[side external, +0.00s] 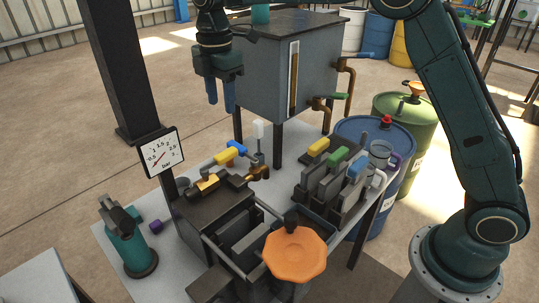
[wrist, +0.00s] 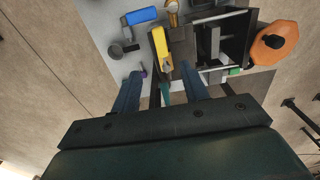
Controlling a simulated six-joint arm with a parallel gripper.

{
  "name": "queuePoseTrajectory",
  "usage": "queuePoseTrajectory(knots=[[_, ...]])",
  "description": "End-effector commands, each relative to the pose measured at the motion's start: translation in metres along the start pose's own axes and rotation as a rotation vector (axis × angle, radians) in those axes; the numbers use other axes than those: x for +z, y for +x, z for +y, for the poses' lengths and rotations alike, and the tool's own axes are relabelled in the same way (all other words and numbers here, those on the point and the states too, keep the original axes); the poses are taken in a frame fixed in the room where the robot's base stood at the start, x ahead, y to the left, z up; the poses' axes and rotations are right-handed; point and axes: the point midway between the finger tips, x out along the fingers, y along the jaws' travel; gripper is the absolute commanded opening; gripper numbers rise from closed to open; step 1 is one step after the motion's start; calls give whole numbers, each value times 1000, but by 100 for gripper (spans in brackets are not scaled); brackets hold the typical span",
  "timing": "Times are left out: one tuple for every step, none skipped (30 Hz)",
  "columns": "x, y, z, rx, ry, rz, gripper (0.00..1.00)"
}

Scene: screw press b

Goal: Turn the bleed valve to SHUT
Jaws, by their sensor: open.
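No SHUT label is readable, so I cannot tell for sure which handle is the bleed valve. A yellow handle (side external: 207,183) lies on the dark block beside the gauge. In the wrist view the yellow handle (wrist: 157,40) lies beyond my fingertips, roughly between them in the picture. A blue handle (side external: 223,156) sits just behind it and also shows in the wrist view (wrist: 140,16). My gripper (side external: 220,106) points down, open and empty, in the air above the bench's back. Its two blue fingers are apart in the wrist view (wrist: 160,75).
The bar gauge (side external: 162,152) stands on a dark post. An orange handwheel (side external: 295,255) is at the front. Yellow, green and blue levers (side external: 337,155) stand at right. A grey tank (side external: 272,75) with piped taps stands behind my gripper. A teal tool (side external: 128,240) stands at left.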

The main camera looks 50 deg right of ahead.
Motion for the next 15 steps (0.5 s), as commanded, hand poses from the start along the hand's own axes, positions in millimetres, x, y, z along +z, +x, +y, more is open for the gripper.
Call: queuePoseTrajectory(knots=[[0,2,0,-1,1,0,45],[0,3,0,-2,1,0,45],[0,6,0,-2,1,0,45],[0,8,0,-2,1,0,45],[0,10,0,-2,1,0,45],[0,14,0,-2,1,-1,45],[0,17,0,-3,1,-1,45],[0,20,0,-3,2,-1,45],[0,24,0,-3,2,-1,45],[0,28,-1,-4,2,-1,45],[0,32,-1,-4,2,-1,45],[0,38,0,-3,2,-1,45],[0,42,-1,-4,2,-1,45],[0,47,-1,-3,2,-1,45],[0,53,-1,-4,2,-1,45]])
